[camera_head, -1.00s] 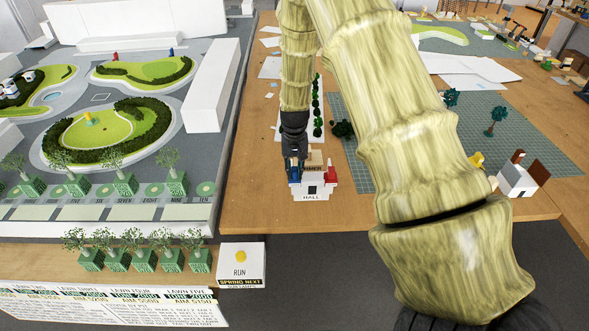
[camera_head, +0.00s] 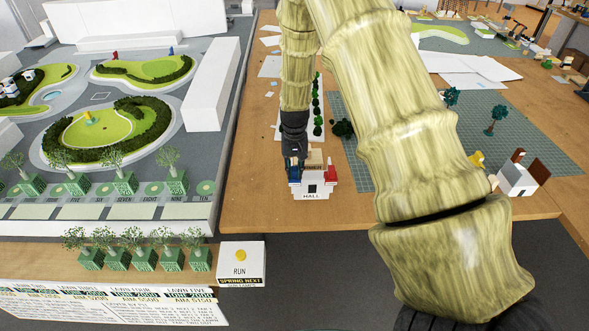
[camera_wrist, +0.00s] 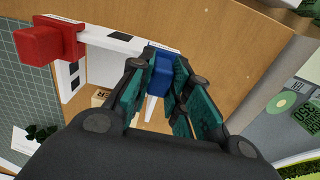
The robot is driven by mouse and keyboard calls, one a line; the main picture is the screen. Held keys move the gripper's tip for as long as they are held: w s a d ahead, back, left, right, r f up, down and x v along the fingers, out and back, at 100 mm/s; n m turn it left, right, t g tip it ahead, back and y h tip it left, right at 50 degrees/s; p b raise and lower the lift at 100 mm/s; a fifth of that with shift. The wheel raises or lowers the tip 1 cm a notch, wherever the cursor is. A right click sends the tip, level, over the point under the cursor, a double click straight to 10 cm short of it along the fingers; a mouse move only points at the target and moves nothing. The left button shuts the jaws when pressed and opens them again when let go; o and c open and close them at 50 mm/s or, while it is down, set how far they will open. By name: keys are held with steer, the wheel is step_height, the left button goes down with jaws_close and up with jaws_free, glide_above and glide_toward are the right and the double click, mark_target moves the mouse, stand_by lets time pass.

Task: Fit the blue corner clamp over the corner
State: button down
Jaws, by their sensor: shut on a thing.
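A small white model hall (camera_head: 312,191), marked HALL, stands near the table's front edge. It also shows in the wrist view, where its white wall (camera_wrist: 104,38) runs from the red clamp to the blue one. My gripper (camera_head: 294,160) is above the hall's left front corner. In the wrist view its teal-padded fingers (camera_wrist: 158,85) are shut on the blue corner clamp (camera_wrist: 160,70). The clamp (camera_head: 294,176) is at that corner, against the wall's end; I cannot tell whether it is fully seated. A red clamp (camera_head: 331,177) sits on the right front corner, also in the wrist view (camera_wrist: 42,45).
Several small dark green trees (camera_head: 317,118) stand behind the hall. A green gridded mat (camera_head: 465,135) lies to the right, with a white model house (camera_head: 516,180). A landscape model (camera_head: 100,110) is at left. A RUN button box (camera_head: 240,262) is in front. Bare table lies left of the hall.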

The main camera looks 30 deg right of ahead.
mark_target(294, 169)
steer(key=c, duration=1.3)
jaws_free()
steer(key=shift+o, duration=0.2)
steer(key=shift+r+p, duration=2.3)
steer(key=shift+r, duration=1.2)
steer(key=s+a+f+n, duration=0.2)
steer(key=s+a+f, duration=0.3)
steer(key=s+f, duration=0.5)
steer(key=s+a+f+n, duration=0.1)
steer(key=s+a+f, duration=0.35)
steer(key=s, duration=0.55)
steer(key=s+a+f+n+b, duration=0.1)
steer(key=s+a+f+n, duration=0.15)
steer(key=s+a, duration=0.55)
steer(key=s+a+f+n, duration=0.1)
steer(key=s+a+f, duration=0.3)
steer(key=s, duration=0.8)
step_height(294, 169, down, 10)
steer(key=d+b, duration=0.1)
steer(key=b, duration=0.7)
steer(key=shift+w+r+b, duration=0.25)
steer(key=shift+w+b, duration=0.05)
steer(key=shift+b, duration=0.05)
